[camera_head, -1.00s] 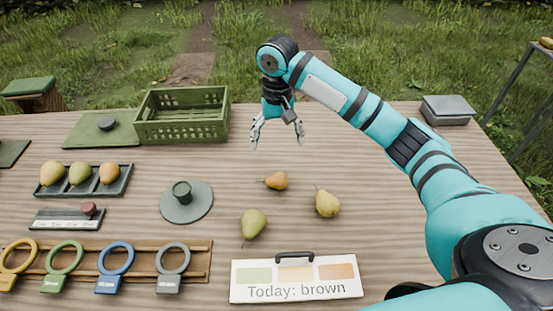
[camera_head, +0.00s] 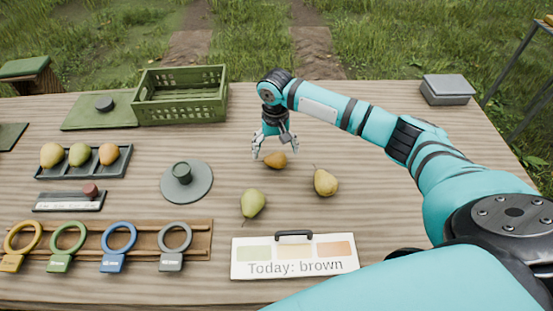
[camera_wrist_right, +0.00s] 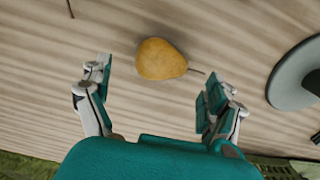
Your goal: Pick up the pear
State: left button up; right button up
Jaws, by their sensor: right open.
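A small brown-orange pear (camera_head: 275,160) lies on its side on the wooden table. My right gripper (camera_head: 273,152) is open and empty, just above and behind this pear in the head view. In the right wrist view the pear (camera_wrist_right: 161,59) shows ahead of and between the two spread fingers, not touched by them. A yellow pear (camera_head: 325,182) lies to its right and a green pear (camera_head: 253,204) nearer the front. A sign (camera_head: 295,257) at the front reads "Today: brown" under green, yellow and brown patches. My left gripper is not in view.
A green crate (camera_head: 181,112) stands at the back left. A dark tray (camera_head: 123,160) holds three pears. A round grey plate with a small cup (camera_head: 186,181) lies left of the loose pears. Several coloured rings line a wooden rack (camera_head: 204,240). A grey box (camera_head: 447,89) stands back right.

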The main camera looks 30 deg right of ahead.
aim_at(275, 153)
notch_tip(275, 153, down, 4)
jog(key=shift+w+f, duration=0.1)
jog(key=shift+f, duration=0.1)
jog(key=shift+c, duration=0.2)
jog(key=c, duration=1.3)
jog(key=shift+o, duration=0.2)
